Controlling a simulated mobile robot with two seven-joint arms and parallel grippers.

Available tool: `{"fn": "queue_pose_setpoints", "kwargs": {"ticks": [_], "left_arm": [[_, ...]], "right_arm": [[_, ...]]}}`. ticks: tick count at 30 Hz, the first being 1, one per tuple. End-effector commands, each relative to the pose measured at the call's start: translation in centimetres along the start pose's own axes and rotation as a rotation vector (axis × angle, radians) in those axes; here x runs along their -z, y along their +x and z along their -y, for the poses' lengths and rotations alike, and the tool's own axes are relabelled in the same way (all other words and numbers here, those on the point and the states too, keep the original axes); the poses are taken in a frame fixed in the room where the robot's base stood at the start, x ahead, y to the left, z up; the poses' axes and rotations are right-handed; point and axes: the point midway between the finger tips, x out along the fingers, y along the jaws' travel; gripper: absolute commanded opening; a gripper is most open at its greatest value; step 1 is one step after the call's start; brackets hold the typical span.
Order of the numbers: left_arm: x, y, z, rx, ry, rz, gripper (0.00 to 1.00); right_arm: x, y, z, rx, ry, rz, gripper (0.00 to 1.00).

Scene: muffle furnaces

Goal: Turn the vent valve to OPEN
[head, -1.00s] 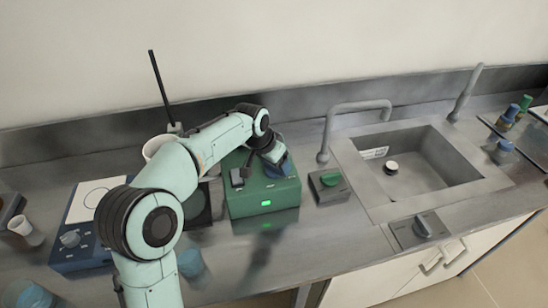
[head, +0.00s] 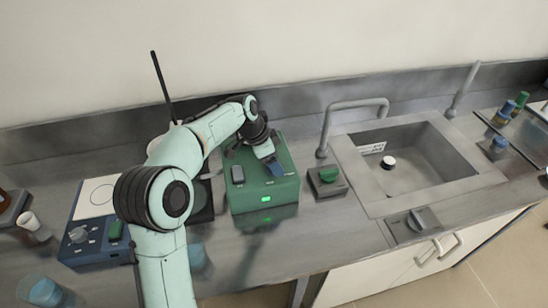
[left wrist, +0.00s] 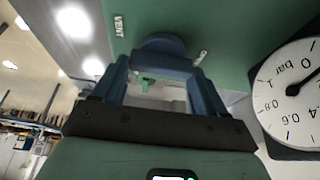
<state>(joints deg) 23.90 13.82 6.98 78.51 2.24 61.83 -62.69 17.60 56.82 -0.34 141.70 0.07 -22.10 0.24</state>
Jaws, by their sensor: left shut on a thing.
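The vent valve is a blue knob (left wrist: 162,43) on a green panel (left wrist: 225,25), under the word VENT in the left wrist view. My left gripper (left wrist: 160,70) has its blue fingers on both sides of the knob's grip and is shut on it. A small white label (left wrist: 201,58) sits right of the knob; I cannot read it. In the head view, my left gripper (head: 272,163) is at the top of the green box (head: 250,200), which has a lit green display. My right gripper is not in view.
A white bar gauge (left wrist: 292,92) is right of the valve, needle near 0. A dark grey block with a green knob (head: 328,182) stands right of the green box, before the sink (head: 415,165). A blue device (head: 85,235) and a beaker (head: 40,292) are at left.

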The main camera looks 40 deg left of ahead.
Motion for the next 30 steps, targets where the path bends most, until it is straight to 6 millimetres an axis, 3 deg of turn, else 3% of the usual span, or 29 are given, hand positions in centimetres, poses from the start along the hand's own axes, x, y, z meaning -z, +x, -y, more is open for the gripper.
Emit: {"fn": "queue_pose_setpoints", "kwargs": {"ticks": [14,15,16,26,30], "left_arm": [[0.1,-0.2,0.1,0.001,0.015,-0.002,0.42],[0.1,-0.2,0.1,0.002,0.015,-0.002,0.85],[0.1,-0.2,0.1,0.001,0.014,-0.002,0.95],[0.0,-0.2,0.1,-0.001,0.012,0.0,0.98],[0.1,-1.5,0.1,0.001,0.011,-0.002,0.98]], "right_arm": [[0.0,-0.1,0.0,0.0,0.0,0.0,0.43],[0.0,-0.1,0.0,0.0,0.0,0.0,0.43],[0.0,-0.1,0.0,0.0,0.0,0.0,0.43],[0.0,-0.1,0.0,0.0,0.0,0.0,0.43],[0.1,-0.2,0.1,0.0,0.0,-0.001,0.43]]}}
